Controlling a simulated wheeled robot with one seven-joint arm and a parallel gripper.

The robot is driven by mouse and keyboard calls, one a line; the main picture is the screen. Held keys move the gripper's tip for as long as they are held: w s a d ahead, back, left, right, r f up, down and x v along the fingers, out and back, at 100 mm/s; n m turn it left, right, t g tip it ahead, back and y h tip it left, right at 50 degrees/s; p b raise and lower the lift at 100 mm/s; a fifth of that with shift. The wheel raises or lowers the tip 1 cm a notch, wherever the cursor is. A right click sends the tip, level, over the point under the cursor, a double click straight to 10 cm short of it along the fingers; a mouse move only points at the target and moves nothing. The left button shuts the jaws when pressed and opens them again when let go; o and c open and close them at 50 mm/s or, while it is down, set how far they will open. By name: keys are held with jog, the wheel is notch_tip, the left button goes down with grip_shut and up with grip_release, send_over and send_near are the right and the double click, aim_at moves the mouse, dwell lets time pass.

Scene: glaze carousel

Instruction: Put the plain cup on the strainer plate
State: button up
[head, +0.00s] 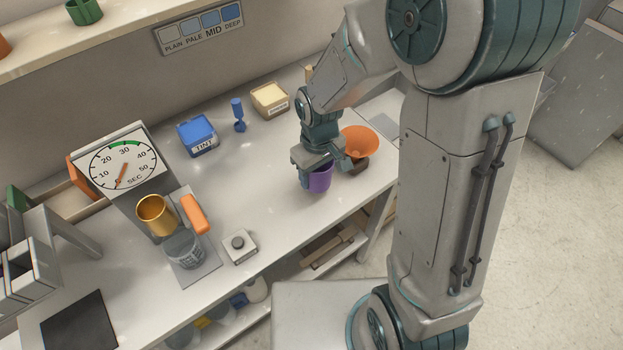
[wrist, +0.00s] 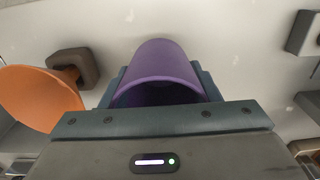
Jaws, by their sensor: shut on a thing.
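My gripper (head: 320,162) is shut on a purple cup (head: 319,181) near the right end of the workbench. In the wrist view my gripper (wrist: 160,90) has a finger on each side of the cup (wrist: 161,62), whose open rim faces the camera. I cannot tell whether the cup's base touches the bench. The cup shows no mark naming it plain. I cannot identify the strainer plate for sure; a dark flat square (head: 79,322) lies at the bench's front left, and a grey plate (head: 197,277) lies under a clear grey vessel (head: 184,248).
An orange funnel (head: 359,141) on a dark block stands close right of my gripper. A dial timer (head: 123,166), a gold cup (head: 156,214), an orange-handled part (head: 195,213) and a button box (head: 240,247) stand left. A blue tint tub (head: 197,136) is behind. The bench middle is clear.

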aim_at(311, 183)
jog(key=shift+w+a+f, duration=0.35)
jog(key=shift+a+f, duration=0.1)
jog(key=shift+a, duration=0.25)
jog(key=shift+f, duration=2.05)
jog(key=shift+f, duration=0.15)
jog(key=o, duration=1)
